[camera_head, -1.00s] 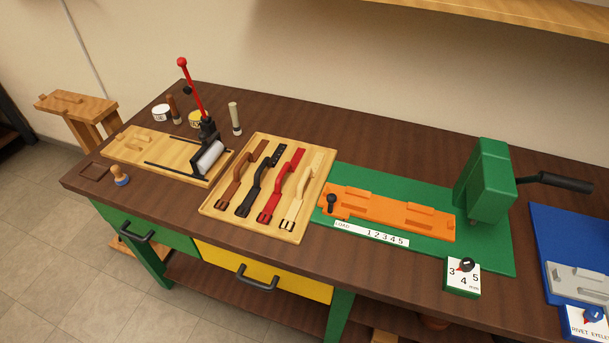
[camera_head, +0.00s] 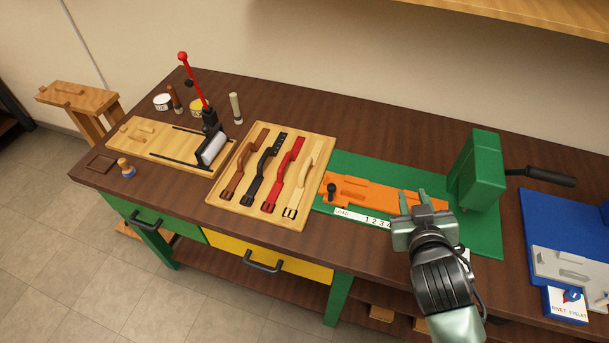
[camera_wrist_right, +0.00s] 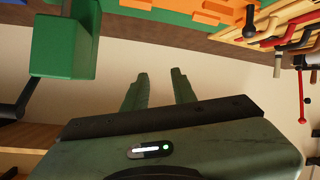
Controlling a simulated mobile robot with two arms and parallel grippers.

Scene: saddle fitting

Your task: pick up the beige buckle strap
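The beige buckle strap (camera_head: 305,178) lies in the wooden tray (camera_head: 229,213), rightmost in a row with a red strap (camera_head: 285,178), a black strap (camera_head: 262,173) and a brown strap (camera_head: 245,165). Its buckle end is at the tray's front. My right gripper (camera_head: 414,200) is open and empty above the green mat and orange fixture, to the right of the tray and apart from it. The right wrist view shows its two fingers (camera_wrist_right: 160,88) spread with nothing between them. My left gripper is not in view.
An orange fixture (camera_head: 358,196) sits on a green base (camera_head: 484,237) with a green press (camera_head: 478,170) and black lever. A blue base (camera_head: 540,205) is at far right. A roller tool with a red-knobbed lever (camera_head: 194,82) stands left of the tray.

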